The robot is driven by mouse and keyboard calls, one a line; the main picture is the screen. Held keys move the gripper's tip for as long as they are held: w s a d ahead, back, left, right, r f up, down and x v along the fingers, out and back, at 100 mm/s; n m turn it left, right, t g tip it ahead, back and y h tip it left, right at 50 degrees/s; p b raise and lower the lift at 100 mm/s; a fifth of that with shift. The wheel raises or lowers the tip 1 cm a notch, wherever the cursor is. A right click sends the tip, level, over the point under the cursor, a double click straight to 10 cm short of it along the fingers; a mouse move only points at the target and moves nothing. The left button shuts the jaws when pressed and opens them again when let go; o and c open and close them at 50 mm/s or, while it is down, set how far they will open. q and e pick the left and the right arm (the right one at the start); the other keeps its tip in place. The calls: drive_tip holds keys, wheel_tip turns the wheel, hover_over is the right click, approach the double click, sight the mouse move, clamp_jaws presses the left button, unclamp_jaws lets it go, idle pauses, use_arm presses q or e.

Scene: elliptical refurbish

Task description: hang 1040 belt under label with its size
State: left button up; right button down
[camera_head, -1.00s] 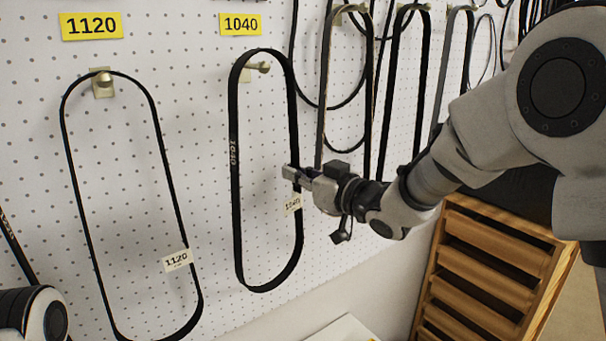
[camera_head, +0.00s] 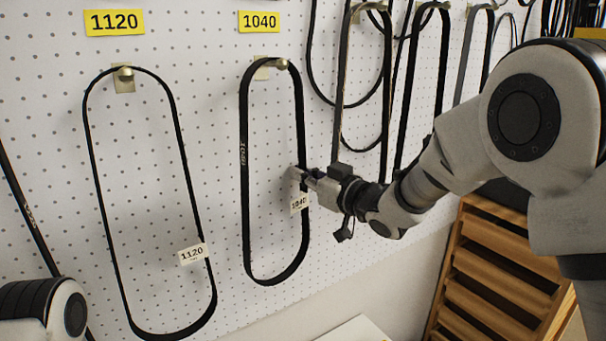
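The 1040 belt (camera_head: 246,190) is a black loop with a small 1040 tag on its right strand. Its top is at the hook (camera_head: 281,65) under the yellow 1040 label (camera_head: 259,21). The loop appears to go round the hook; whether its weight rests there I cannot tell. My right gripper (camera_head: 301,176) is at the belt's right strand, just above the tag, with its fingers closed around the strand. My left gripper is out of view; only part of my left arm shows at the lower left.
The 1120 belt (camera_head: 189,170) hangs on a hook under the 1120 label (camera_head: 114,22) to the left. Several more belts (camera_head: 340,90) hang to the right on the white pegboard (camera_head: 215,120). A wooden slatted rack (camera_head: 490,265) stands at the lower right.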

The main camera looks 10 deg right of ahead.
drive_tip(key=shift+w, duration=0.1)
drive_tip(key=c, duration=1.2)
unclamp_jaws()
drive_tip(key=shift+c, duration=0.2)
drive_tip(key=shift+s, duration=0.2)
